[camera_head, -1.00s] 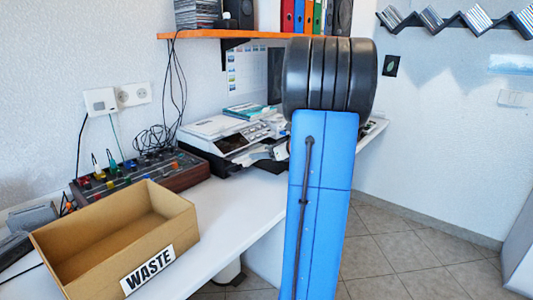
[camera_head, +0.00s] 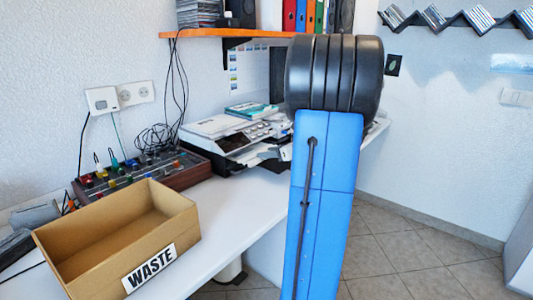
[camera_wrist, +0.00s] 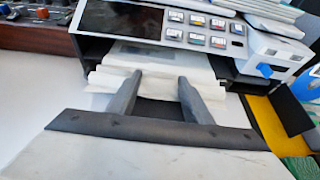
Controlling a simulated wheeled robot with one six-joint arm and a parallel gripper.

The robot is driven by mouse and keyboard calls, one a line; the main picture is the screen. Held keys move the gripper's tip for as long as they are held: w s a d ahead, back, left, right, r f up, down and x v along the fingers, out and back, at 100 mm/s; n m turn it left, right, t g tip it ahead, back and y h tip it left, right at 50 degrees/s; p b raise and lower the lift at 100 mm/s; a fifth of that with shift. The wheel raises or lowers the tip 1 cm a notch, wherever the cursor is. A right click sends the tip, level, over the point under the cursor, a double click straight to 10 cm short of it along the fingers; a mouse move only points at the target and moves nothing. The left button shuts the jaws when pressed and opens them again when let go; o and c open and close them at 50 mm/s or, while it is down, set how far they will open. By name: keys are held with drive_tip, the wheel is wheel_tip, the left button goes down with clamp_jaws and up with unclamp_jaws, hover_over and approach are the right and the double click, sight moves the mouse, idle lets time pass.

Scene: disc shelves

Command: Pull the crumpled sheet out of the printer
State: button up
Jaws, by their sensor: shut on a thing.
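The printer (camera_head: 214,128) stands on the white desk behind the waste box. In the wrist view its control panel (camera_wrist: 120,18) with several buttons is above the front slot. The crumpled sheet (camera_wrist: 155,62) is white and creased and sticks out of that slot, its inner part still inside the printer. My gripper (camera_wrist: 160,80) is at the slot with its two dark fingers shut on the sheet's front edge. In the head view my own blue arm hides the gripper.
An open cardboard box marked WASTE (camera_head: 150,267) stands at the desk's front left. A mixer panel (camera_head: 140,175) with coloured knobs is behind it. An orange shelf (camera_head: 225,34) hangs above. Bare white desk (camera_head: 235,210) lies between box and printer.

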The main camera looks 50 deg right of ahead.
sight(281, 163)
drive_tip(key=shift+s+d+r, duration=0.1)
drive_tip(key=shift+s+d, duration=0.05)
drive_tip(key=shift+s, duration=1.35)
drive_tip(key=shift+s+d+r, duration=0.1)
drive_tip(key=shift+s, duration=1.35)
wheel_tip(281, 163, up, 7)
drive_tip(key=s, duration=0.2)
